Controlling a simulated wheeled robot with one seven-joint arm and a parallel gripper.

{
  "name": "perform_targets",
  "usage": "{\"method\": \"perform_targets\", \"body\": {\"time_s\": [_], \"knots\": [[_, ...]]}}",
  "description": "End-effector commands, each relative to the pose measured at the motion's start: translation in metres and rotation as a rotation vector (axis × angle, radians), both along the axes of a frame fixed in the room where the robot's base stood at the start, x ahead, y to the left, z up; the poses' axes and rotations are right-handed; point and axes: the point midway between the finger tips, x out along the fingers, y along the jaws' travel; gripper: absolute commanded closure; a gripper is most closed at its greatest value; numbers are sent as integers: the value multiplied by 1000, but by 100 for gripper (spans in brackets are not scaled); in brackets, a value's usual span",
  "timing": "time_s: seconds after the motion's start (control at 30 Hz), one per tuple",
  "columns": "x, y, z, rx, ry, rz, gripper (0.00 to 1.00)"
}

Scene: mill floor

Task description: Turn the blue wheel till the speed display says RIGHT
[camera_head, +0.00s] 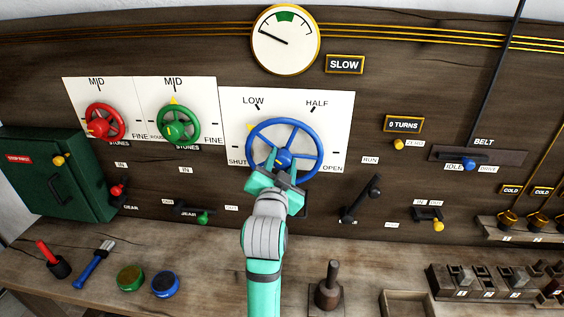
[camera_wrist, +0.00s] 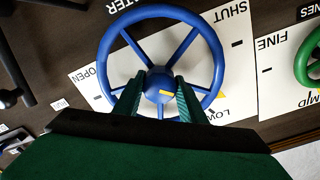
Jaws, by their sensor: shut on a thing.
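The blue wheel (camera_head: 311,137) is on a white plate marked SHUT, LOW, HALF and OPEN on the dark wood panel. The speed display (camera_head: 345,64) reads SLOW. The round dial (camera_head: 285,39) above has its needle left of the green band. My gripper (camera_head: 273,172) is at the wheel's hub. In the wrist view, its two fingers (camera_wrist: 157,98) stand on either side of the blue hub (camera_wrist: 159,82) and are shut on it. The wheel also shows in the wrist view (camera_wrist: 104,52).
Red (camera_head: 105,121) and green (camera_head: 178,121) wheels are to the left. A dark lever (camera_head: 362,198) is to the right of the blue wheel. A 0 TURNS display (camera_head: 403,124) and a belt lever (camera_head: 468,164) are farther right. Tools and tins lie on the bench (camera_head: 200,265).

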Motion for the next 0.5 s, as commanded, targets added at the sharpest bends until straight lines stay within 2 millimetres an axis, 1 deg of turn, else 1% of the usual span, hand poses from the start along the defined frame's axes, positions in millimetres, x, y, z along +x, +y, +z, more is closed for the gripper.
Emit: {"method": "perform_targets", "body": {"time_s": [0.2, 0.5], "knots": [[0, 1, -1, 165, -17, 1, 85], [0, 0, -1, 306, -34, 1, 85]]}}
